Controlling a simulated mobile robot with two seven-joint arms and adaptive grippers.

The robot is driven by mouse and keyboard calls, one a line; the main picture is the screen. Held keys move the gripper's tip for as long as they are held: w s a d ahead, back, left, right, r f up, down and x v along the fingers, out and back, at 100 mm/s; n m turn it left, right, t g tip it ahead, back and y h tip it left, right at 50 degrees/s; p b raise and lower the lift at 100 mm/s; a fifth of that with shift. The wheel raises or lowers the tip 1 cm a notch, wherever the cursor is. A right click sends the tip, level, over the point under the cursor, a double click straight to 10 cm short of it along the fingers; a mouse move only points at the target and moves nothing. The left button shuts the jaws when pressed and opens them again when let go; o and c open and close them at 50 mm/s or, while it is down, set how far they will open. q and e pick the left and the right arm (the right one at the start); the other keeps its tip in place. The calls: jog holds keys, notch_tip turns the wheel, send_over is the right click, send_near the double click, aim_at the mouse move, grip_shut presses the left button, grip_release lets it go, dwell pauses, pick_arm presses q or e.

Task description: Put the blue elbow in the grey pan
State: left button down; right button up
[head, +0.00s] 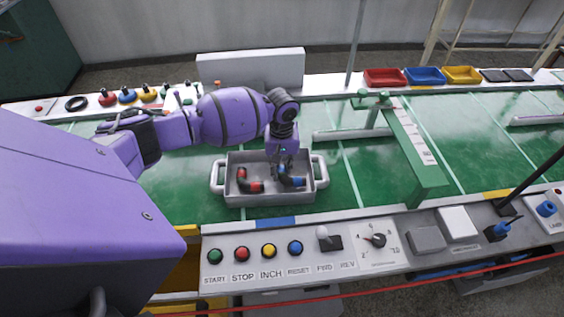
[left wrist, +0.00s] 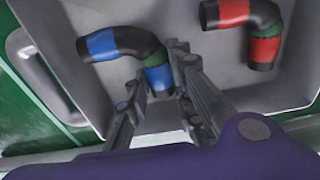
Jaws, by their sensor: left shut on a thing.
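The grey pan (head: 270,198) with two side handles stands on the green belt in the head view. Its floor also shows in the left wrist view (left wrist: 182,68). The blue elbow (head: 291,181), a dark bent hose piece with blue bands, is inside the pan on the right. In the left wrist view the blue elbow (left wrist: 103,45) has one end between the fingers of my left gripper (left wrist: 158,72). My left gripper (head: 285,166) reaches down into the pan and is shut on that end. Whether the elbow touches the pan floor is hard to tell. My right gripper is not in view.
A red-banded elbow (head: 243,182) lies in the pan's left part, apart from the blue one. A green gate-like bar (head: 415,150) crosses the belt to the right. A button panel (head: 290,255) runs along the front. Red, blue and yellow trays (head: 425,76) stand at the back right.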

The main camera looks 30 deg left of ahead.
pick_arm(q)
jog(key=shift+f, duration=0.1)
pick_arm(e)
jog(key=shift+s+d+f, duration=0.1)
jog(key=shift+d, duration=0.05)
pick_arm(q)
jog(key=c, duration=1.5)
grip_release()
jog(key=shift+o, duration=0.2)
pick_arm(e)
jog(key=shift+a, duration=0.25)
pick_arm(q)
notch_tip(320, 180, up, 19)
jog(key=p, duration=0.4)
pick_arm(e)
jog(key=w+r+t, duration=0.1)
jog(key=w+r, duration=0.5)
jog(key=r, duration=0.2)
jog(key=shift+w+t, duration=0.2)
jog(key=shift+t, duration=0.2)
pick_arm(q)
jog(key=shift+s, duration=0.1)
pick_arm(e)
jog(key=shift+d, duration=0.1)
